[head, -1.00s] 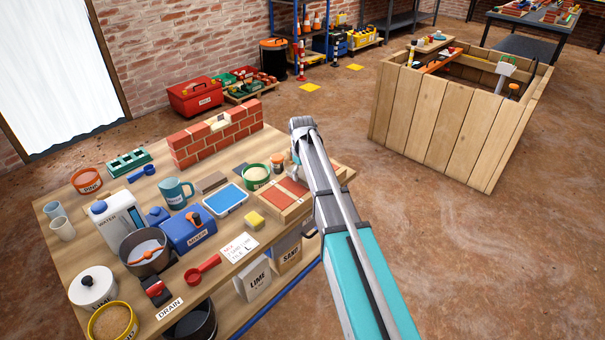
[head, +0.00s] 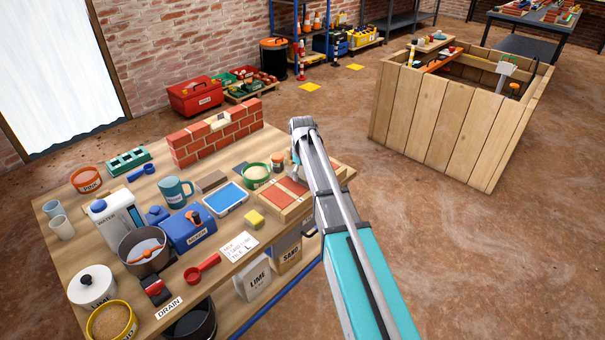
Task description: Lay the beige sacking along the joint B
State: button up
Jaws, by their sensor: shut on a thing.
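My arm rises from the bottom right, and its grey joint stands over the right side of the workbench (head: 225,268). My gripper's fingers are hidden behind the arm. A small grey part shows just left of the arm, and I cannot tell what it is. I cannot make out the beige sacking. A small brick wall (head: 215,135) stands at the back of the bench, with a pale patch (head: 217,123) in its stepped top. No joint marked B can be read. A framed red panel (head: 285,195) lies beside the arm, partly covered by it.
The bench is crowded: a blue mixer box (head: 187,229), a teal mug (head: 175,192), a blue tray (head: 226,198), a green-rimmed bowl (head: 257,175), a yellow sponge (head: 254,219) and a red scoop (head: 203,268). A wooden crate (head: 435,125) stands at right. The floor between is clear.

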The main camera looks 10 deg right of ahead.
jog(key=shift+f, duration=0.2)
jog(key=o, duration=0.8)
jog(key=shift+r, duration=0.1)
